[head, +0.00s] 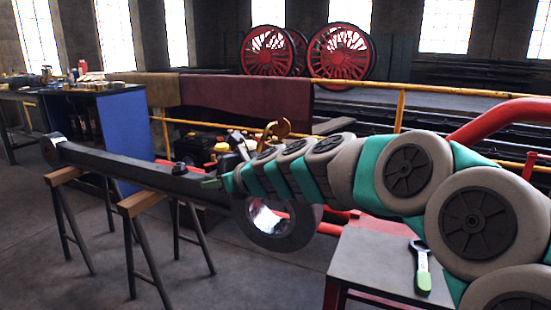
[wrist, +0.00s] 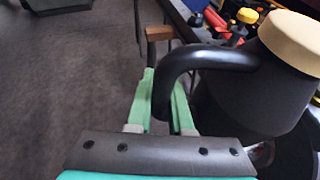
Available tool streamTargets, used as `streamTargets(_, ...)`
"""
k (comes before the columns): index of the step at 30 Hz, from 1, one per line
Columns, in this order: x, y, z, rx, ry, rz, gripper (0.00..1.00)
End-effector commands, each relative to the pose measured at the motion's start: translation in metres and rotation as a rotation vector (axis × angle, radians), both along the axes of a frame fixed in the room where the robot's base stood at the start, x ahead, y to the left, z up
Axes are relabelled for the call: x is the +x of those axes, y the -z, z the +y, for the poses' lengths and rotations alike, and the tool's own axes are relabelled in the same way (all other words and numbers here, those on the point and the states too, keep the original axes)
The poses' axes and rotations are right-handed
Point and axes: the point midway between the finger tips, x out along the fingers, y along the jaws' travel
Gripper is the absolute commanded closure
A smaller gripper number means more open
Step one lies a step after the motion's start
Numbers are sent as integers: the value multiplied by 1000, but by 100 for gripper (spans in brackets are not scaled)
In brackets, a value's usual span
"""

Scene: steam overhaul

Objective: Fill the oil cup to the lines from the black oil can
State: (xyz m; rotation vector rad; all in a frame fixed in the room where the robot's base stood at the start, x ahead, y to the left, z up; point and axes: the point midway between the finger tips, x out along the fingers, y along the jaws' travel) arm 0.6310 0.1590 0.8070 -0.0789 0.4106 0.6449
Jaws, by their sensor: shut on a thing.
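The black oil can (wrist: 238,102) has a cream-coloured top and a thick curved black handle. My gripper (wrist: 163,88) has its green fingers shut on that handle, with the can's body to their right in the wrist view. In the head view my gripper (head: 212,184) reaches left, close to the long dark rod (head: 125,165). The can is mostly hidden behind my arm there. A small dark fitting (head: 180,168) stands on top of the rod, left of my gripper. It may be the oil cup; its lines and oil level are too small to see.
The rod lies across wooden-topped trestles (head: 145,202), its large ring end (head: 275,232) below my arm. A grey table (head: 375,262) with a green-handled tool (head: 422,268) stands at right. A cluttered workbench (head: 60,88) is at back left. Yellow railings (head: 430,89) cross behind.

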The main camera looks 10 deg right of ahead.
Motion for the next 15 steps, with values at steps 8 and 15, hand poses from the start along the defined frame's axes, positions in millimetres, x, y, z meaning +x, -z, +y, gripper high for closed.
streamTargets(8, 0, -2, 0, 1, 0, -1, 100)
streamTargets(15, 0, -5, 0, 8, 1, 9, 100)
